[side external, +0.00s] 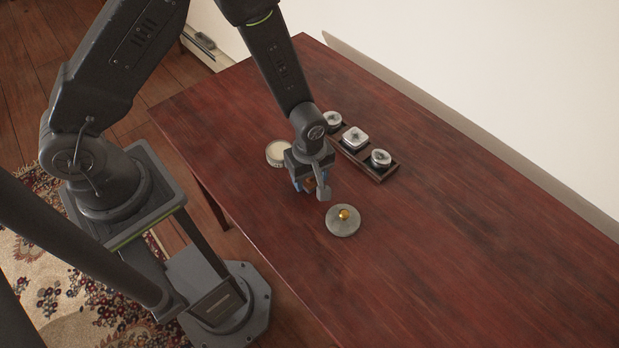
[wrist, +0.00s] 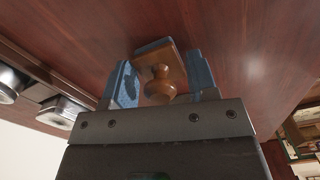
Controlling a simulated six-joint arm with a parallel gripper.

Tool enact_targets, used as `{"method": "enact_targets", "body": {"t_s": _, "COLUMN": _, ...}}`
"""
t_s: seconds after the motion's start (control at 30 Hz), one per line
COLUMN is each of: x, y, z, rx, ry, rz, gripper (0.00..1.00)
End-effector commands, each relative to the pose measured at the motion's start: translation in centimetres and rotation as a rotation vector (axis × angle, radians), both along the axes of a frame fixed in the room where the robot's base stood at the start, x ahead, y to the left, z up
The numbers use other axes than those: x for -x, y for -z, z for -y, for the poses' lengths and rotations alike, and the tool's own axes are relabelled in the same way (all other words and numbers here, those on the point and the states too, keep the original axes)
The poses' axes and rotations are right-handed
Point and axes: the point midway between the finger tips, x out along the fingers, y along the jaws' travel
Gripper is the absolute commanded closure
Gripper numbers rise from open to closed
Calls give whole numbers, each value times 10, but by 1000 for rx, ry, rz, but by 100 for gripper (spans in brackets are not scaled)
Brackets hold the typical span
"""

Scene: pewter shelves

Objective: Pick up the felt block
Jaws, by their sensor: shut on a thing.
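The felt block shows in the wrist view as a brown wooden block (wrist: 152,47) with a round turned knob on it. In the side external view, my gripper (side external: 309,186) points down over the table, and a small brown part of the block (side external: 309,185) shows between the fingers. I cannot tell whether the block touches the table.
A grey disc with a brass knob (side external: 343,221) lies just in front of my gripper. A round tin with a cream top (side external: 277,153) stands behind it to the left. A dark tray (side external: 377,174) holds three pewter pieces behind it to the right. The table's right side is clear.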

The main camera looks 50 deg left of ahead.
Motion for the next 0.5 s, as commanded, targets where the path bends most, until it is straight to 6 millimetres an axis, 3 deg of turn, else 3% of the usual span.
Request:
{"method": "enact_targets", "body": {"t_s": 0.27, "x": -1, "y": -8, "z": 0, "rx": 1, "ry": 0, "rz": 2, "gripper": 70}}
{"method": "enact_targets", "body": {"t_s": 0.5, "x": -1, "y": -44, "z": 0, "rx": 2, "ry": 0, "rz": 7, "gripper": 70}}
